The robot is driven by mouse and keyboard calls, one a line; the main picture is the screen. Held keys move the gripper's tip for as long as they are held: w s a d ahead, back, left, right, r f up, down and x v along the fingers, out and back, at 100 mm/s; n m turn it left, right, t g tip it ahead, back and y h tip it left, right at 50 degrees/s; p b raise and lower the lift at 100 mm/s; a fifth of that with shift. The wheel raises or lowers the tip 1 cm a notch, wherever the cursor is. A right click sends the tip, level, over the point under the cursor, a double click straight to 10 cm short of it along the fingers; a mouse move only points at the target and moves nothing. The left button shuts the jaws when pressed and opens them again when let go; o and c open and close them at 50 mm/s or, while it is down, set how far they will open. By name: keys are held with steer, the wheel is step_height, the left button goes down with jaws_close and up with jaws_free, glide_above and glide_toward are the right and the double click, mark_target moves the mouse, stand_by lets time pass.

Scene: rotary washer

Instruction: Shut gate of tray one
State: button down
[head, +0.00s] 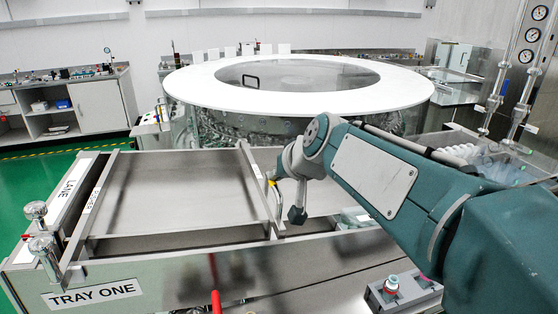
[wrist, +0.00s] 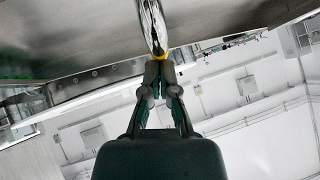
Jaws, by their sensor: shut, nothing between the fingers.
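Tray one (head: 190,280) is a steel tray with a "TRAY ONE" label on its front wall, at the left in the head view. A flat metal panel (head: 170,190), which may be its gate, lies across it between two rails. A curved chrome handle (head: 277,196) with a yellow band stands at the panel's right rail. In the wrist view, the handle (wrist: 152,25) is directly beyond my gripper (wrist: 160,63). My fingertips are shut and empty at the yellow band; I cannot tell whether they touch it. In the head view, my wrist mostly hides the fingers.
A large round washer with a white rim (head: 195,85) stands behind the tray. Green floor is open at left.

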steer(key=shift+s+f, duration=0.1)
steer(key=shift+f, duration=0.35)
steer(key=s+d+r, duration=0.3)
steer(key=r, duration=0.3)
steer(key=s+d+r, duration=0.2)
steer(key=s+r, duration=0.1)
steer(key=r, duration=0.2)
steer(key=s+d+f+m+g+h, duration=0.1)
steer(key=s+d+f+h, duration=0.1)
steer(key=s+d+f, duration=0.3)
steer(key=s+d+f+g+h, duration=0.1)
steer(key=s+d+f+h, duration=0.2)
steer(key=s+f, duration=0.9)
step_height(320, 180, down, 5)
steer(key=shift+s+d+r+m+g, duration=0.15)
steer(key=shift+s+d+m+g, duration=0.2)
steer(key=shift+d, duration=0.85)
